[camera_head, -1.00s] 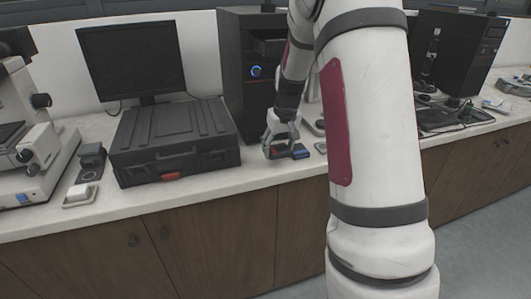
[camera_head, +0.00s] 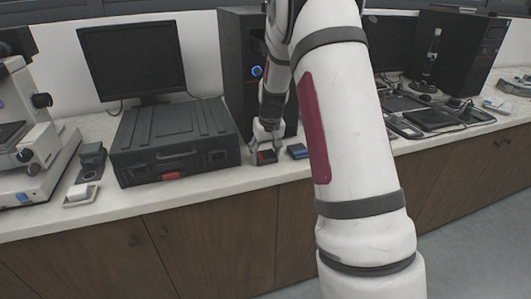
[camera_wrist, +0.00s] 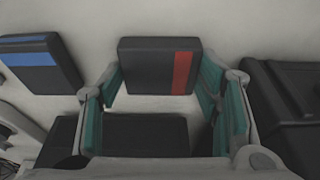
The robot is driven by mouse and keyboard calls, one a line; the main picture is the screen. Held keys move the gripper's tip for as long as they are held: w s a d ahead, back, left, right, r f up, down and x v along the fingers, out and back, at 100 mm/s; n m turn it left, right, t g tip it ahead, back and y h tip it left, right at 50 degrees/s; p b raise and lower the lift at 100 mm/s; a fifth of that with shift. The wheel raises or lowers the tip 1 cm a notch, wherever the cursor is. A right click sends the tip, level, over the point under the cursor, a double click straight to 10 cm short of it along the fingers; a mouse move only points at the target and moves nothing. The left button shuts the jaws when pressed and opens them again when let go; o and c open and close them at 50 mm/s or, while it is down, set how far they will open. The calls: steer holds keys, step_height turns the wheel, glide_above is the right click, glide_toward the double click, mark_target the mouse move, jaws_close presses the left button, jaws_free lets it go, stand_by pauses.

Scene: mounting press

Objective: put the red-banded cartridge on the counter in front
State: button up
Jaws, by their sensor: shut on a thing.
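The red-banded cartridge (camera_wrist: 147,66) is a dark block with a red stripe near one end. In the wrist view it lies between the two green-padded fingers of my gripper (camera_wrist: 161,75), which is shut on it. In the head view the cartridge (camera_head: 266,157) is under my gripper (camera_head: 265,148), at or just above the counter (camera_head: 240,180), right of the black case. I cannot tell whether it touches the counter. A blue-banded cartridge (camera_head: 297,151) lies on the counter just to its right; it also shows in the wrist view (camera_wrist: 40,65).
The black case (camera_head: 175,140) stands close on the left, with a monitor (camera_head: 132,60) behind it. A dark tower (camera_head: 232,75) stands behind my gripper. The counter front before the cartridge is clear. A microscope (camera_head: 30,140) is at far left.

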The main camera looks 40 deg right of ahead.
steer(key=o, duration=1.3)
steer(key=shift+f, duration=0.1)
steer(key=d+p+v, duration=0.1)
steer(key=v, duration=1.1)
steer(key=s+a+r, duration=0.5)
steer(key=a+r, duration=0.1)
steer(key=a, duration=0.2)
steer(key=s+a+r+n+y, duration=0.1)
steer(key=s+a+r, duration=0.3)
steer(key=s+a, duration=0.45)
steer(key=s+a+f+n, duration=0.1)
steer(key=s+a, duration=0.2)
steer(key=s, duration=0.8)
steer(key=s+a+f+n, duration=0.1)
steer(key=s+a, duration=0.2)
steer(key=s, duration=0.7)
steer(key=shift+s+f, duration=0.4)
